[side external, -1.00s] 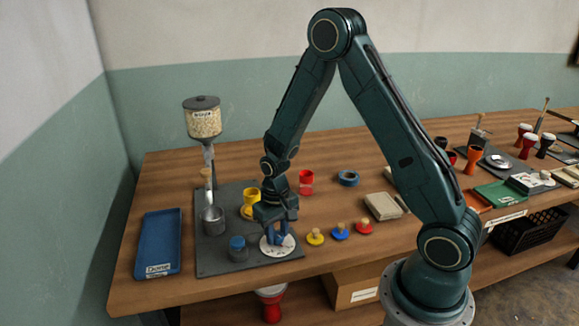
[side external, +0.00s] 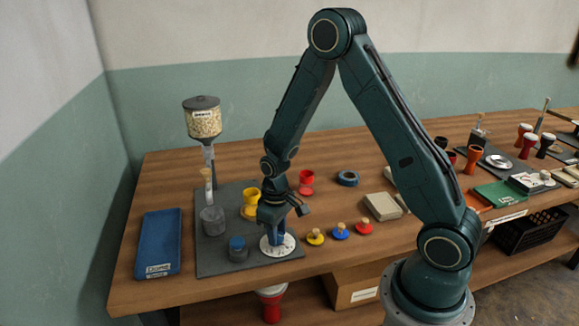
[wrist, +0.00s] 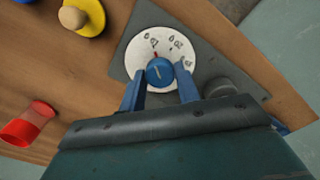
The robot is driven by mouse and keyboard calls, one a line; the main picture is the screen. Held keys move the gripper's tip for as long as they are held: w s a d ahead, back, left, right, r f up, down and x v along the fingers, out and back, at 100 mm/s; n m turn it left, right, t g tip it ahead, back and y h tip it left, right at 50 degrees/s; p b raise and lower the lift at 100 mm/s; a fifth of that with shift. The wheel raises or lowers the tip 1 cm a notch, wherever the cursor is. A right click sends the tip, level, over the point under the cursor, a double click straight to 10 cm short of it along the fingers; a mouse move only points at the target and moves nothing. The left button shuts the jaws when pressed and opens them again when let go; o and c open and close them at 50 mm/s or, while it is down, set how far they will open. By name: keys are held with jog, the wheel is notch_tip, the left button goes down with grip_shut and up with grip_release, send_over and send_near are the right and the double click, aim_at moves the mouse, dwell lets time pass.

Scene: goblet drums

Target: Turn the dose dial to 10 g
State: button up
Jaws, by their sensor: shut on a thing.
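The dose dial (side external: 285,249) is a white disc on a dark grey mat, with a blue knob at its middle. In the wrist view the disc (wrist: 135,61) shows black figures, too small to read surely, and a short red mark near the knob's top. The blue knob (wrist: 159,72) carries a pale line. My gripper (side external: 276,238) points down over the dial, shut on the knob. In the wrist view its two blue fingers (wrist: 160,85) stand on either side of the knob. The fingers hide part of the disc.
A blue tray (side external: 161,240) lies left. Yellow, blue and red stoppers (side external: 340,233) stand right of the dial, close by.

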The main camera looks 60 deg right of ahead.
aim_at(278, 236)
jog(key=o, duration=1)
jog(key=shift+r, duration=0.15)
notch_tip(278, 236, up, 14)
jog(key=shift+f, duration=0.15)
dwell(0.3)
jog(key=s+a+r+t, duration=0.2)
jog(key=s+r, duration=0.3)
jog(key=s, duration=0.1)
jog(key=s+a+r+t, duration=0.1)
jog(key=s+a+r, duration=0.1)
jog(key=s+r, duration=0.2)
jog(key=s+a+r+t, duration=0.2)
jog(key=s+r, duration=0.3)
jog(key=s, duration=0.4)
jog(key=shift+a+r+t, duration=0.25)
jog(key=shift+r+t, duration=0.05)
jog(key=shift+r, duration=0.05)
